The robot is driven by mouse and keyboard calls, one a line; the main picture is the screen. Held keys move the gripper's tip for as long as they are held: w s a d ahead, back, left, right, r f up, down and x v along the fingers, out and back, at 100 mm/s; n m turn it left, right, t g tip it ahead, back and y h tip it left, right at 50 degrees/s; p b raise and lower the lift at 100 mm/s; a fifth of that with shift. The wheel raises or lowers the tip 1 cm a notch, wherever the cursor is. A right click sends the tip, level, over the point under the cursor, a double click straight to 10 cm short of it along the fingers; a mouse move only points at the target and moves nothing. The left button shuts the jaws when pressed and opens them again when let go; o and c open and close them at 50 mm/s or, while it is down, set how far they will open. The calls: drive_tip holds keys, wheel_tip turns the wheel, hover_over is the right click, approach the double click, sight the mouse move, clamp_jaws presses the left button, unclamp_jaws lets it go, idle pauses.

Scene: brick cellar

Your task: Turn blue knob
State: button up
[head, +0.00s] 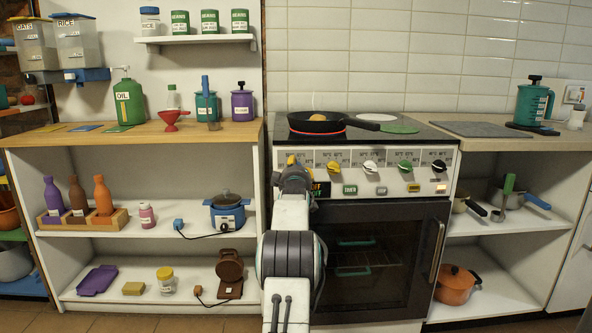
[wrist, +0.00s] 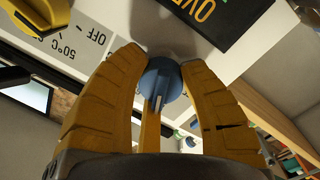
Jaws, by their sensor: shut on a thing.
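The blue knob (wrist: 160,82) sits on the stove's front panel and shows in the wrist view between the two yellow fingers of my gripper (wrist: 162,70). The fingers close around it from both sides. A light pointer mark on the knob faces the lower edge of that picture. In the head view my gripper (head: 293,172) is at the left end of the stove panel (head: 375,160) and hides the blue knob.
A yellow knob (head: 333,166) is close to the right of my gripper, and it also shows in the wrist view (wrist: 36,14). A black display (head: 320,189) is just below. A pan (head: 318,123) sits on a red-glowing burner. The oven door (head: 375,255) is shut.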

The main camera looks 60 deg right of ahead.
drive_tip(key=shift+s+d+f+m, duration=0.1)
drive_tip(key=shift+s+f+m, duration=0.05)
drive_tip(key=shift+f+m, duration=0.2)
drive_tip(key=m+p, duration=0.1)
drive_tip(key=m, duration=0.1)
drive_tip(key=shift+f+m, duration=0.1)
drive_tip(key=shift+m, duration=0.25)
drive_tip(key=shift+f+m+y+p, duration=0.1)
drive_tip(key=shift+m+y+p, duration=0.35)
drive_tip(key=shift+m, duration=1.35)
drive_tip(key=shift+w, duration=0.2)
drive_tip(key=o, duration=1.2)
drive_tip(key=shift+r, duration=0.25)
drive_tip(key=shift+a, duration=0.2)
